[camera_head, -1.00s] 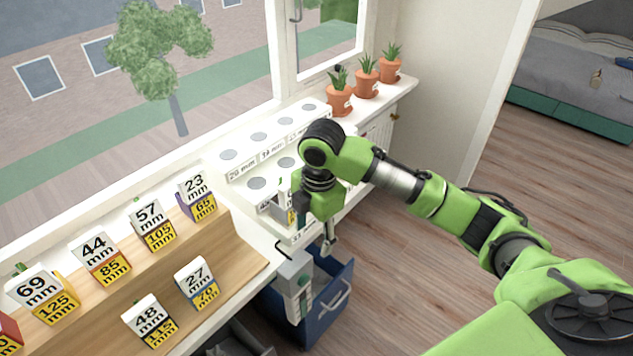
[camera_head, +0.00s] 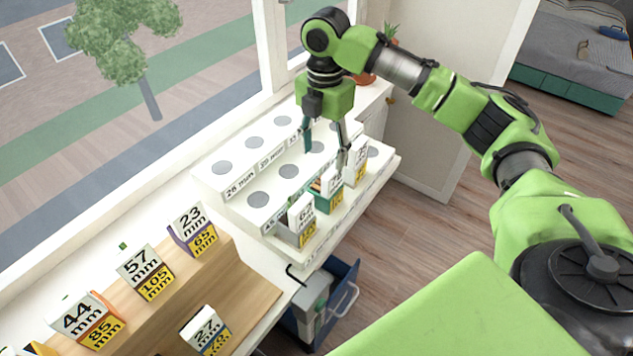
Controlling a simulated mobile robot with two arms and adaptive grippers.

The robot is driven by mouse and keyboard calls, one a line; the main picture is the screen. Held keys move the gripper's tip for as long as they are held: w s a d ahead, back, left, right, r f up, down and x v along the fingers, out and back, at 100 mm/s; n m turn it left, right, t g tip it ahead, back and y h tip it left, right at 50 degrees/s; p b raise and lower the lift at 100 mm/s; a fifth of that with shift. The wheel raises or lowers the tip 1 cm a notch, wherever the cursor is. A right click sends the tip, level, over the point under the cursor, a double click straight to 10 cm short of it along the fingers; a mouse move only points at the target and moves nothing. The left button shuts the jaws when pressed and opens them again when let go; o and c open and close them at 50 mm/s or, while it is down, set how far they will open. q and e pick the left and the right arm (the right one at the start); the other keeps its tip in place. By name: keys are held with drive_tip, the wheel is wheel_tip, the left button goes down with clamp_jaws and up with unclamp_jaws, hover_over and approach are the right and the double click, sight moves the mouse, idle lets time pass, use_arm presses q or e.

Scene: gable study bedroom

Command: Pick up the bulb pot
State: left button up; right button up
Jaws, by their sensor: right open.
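The frames do not show which pot is the bulb pot. Three small box-shaped pots with white number cards stand along the front step of the white tiered rack (camera_head: 222,192): a grey one (camera_head: 299,222), a green one (camera_head: 326,195) and a yellow-fronted one (camera_head: 355,168). My right gripper (camera_head: 325,158) is open, pointing down above the rack, with its fingers just behind and above the green and yellow-fronted pots. It appears to hold nothing; whether a finger touches a pot I cannot tell. My left gripper is out of view.
A wooden stepped stand (camera_head: 240,285) at lower left carries several similar labelled pots, one purple-edged (camera_head: 192,230). Below the rack a blue drawer (camera_head: 345,305) stands open. A terracotta pot (camera_head: 366,79) is partly hidden behind my arm. The floor at right is clear.

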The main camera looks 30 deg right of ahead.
sight(325, 176)
drive_tip(key=f, duration=0.3)
drive_tip(key=s+f+p, duration=0.1)
drive_tip(key=f, duration=0.2)
drive_tip(key=shift+s+f, duration=0.15)
drive_tip(key=shift+f, duration=0.55)
drive_tip(key=f+p, duration=0.2)
drive_tip(key=f, duration=0.2)
drive_tip(key=shift+d, duration=0.2)
drive_tip(key=shift+f, duration=0.6)
drive_tip(key=c, duration=1.1)
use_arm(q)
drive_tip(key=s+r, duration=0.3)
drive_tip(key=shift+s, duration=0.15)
use_arm(e)
drive_tip(key=shift+c, duration=0.6)
drive_tip(key=shift+w+r, duration=0.1)
drive_tip(key=shift+w, duration=0.1)
